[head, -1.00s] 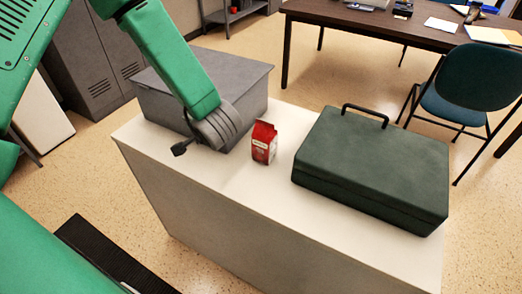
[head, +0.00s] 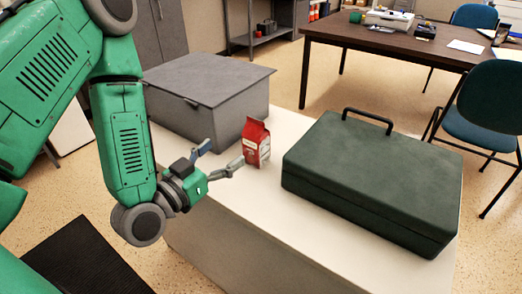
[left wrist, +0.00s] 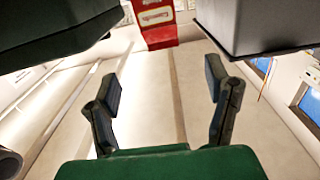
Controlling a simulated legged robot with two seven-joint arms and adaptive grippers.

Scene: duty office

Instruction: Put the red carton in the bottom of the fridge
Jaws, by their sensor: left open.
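The red carton (head: 257,142) with a folded top and a white label stands upright on the white-topped counter (head: 232,205), between the grey box and the dark green case. It also shows at the top of the left wrist view (left wrist: 158,27). My left gripper (head: 222,157) is open and empty above the counter, its fingers pointing at the carton. One fingertip is close to the carton in the head view; I cannot tell whether it touches. In the left wrist view the open fingers (left wrist: 162,84) are short of the carton. I cannot make out a fridge for certain. My right gripper is not in view.
A grey lidded box (head: 205,90) stands left of the carton and a dark green case (head: 372,180) with a handle stands right of it. A brown desk (head: 400,45) and blue chairs (head: 490,110) are behind. The counter's front strip is clear.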

